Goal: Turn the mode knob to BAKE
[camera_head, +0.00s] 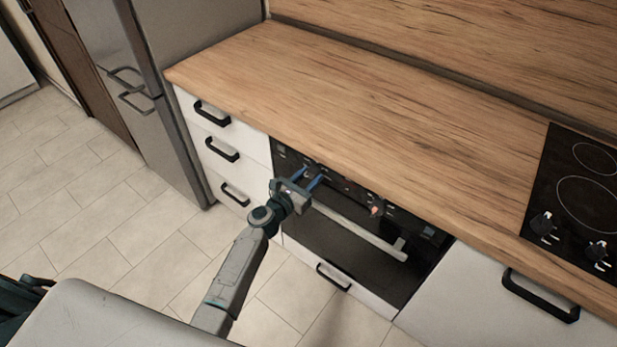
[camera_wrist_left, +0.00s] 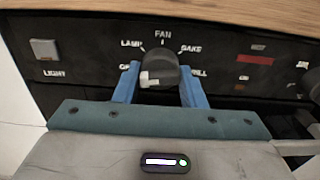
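The mode knob (camera_wrist_left: 165,66) is dark and round, on the oven's black control panel (camera_wrist_left: 100,48). Its white mark is at the lower left, toward a label partly hidden by a finger. LAMP is at upper left, FAN at the top, BAKE at upper right, GRILL at right, partly covered. My left gripper (camera_wrist_left: 160,84) has its two blue fingers on either side of the knob. Whether they press on it or stand just clear, I cannot tell. In the head view my left gripper (camera_head: 309,178) is at the panel's left part and hides the knob.
A square LIGHT button (camera_wrist_left: 43,49) is left of the knob. The oven's pale door handle (camera_head: 365,232) runs below the panel. The wooden worktop (camera_head: 360,110) overhangs above and is clear. Drawers (camera_head: 222,150) are at left, a hob (camera_head: 580,195) at right.

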